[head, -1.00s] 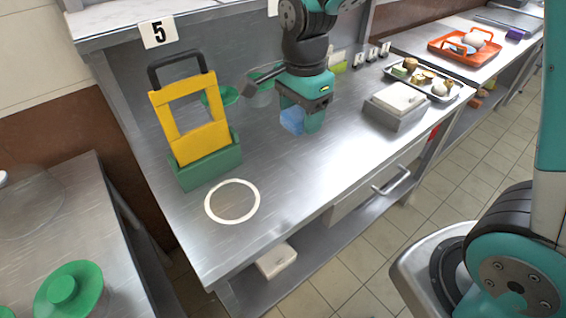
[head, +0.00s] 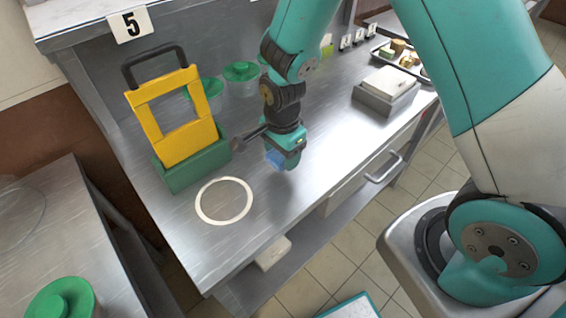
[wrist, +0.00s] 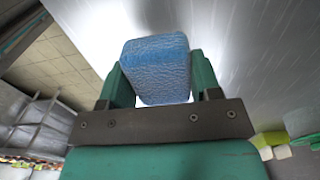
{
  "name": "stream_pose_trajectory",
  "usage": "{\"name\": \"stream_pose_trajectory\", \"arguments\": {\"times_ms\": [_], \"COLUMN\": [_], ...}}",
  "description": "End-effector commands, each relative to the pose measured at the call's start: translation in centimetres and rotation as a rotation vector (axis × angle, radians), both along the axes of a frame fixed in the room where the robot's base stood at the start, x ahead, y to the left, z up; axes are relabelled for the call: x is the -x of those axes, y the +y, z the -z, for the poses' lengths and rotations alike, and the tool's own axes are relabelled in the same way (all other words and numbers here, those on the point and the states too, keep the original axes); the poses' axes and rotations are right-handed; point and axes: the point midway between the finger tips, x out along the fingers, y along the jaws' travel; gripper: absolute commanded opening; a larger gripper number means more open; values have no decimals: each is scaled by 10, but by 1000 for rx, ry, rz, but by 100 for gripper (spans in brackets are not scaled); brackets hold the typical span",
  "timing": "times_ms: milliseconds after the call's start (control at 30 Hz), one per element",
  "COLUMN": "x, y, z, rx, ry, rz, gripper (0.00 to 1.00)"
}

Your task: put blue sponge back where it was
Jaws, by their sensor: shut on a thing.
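The blue sponge (wrist: 158,68) is held between the two fingers of my gripper (wrist: 160,85) in the wrist view. In the head view the sponge (head: 274,158) shows low at the tip of my gripper (head: 284,160), mostly covered by the fingers. My gripper is shut on it over the steel counter (head: 300,200), to the right of the white ring and the green holder. I cannot tell whether the sponge touches the counter.
A green holder (head: 195,166) with a yellow frame (head: 190,143) stands at the left, behind a white ring (head: 224,219) on the counter. Green-lidded containers (head: 241,73) stand at the back. A grey box with a white top (head: 388,85) and a food tray (head: 400,58) are to the right.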

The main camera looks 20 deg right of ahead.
Motion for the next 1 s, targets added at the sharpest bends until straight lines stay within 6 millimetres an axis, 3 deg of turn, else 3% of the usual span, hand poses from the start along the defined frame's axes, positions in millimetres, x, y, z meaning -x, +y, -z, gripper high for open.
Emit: {"name": "stream_pose_trajectory", "arguments": {"times_ms": [300,700,733,833,1000], "x": [0,0,0,0,0], "y": [-1,-1,-1,-1,-1], "z": [38,45,45,44,44], "rx": [1,0,0,0,0], "ry": [2,-1,-1,-1,-1], "rz": [2,2,2,2,2], "gripper": [32,32,60,83,83]}}
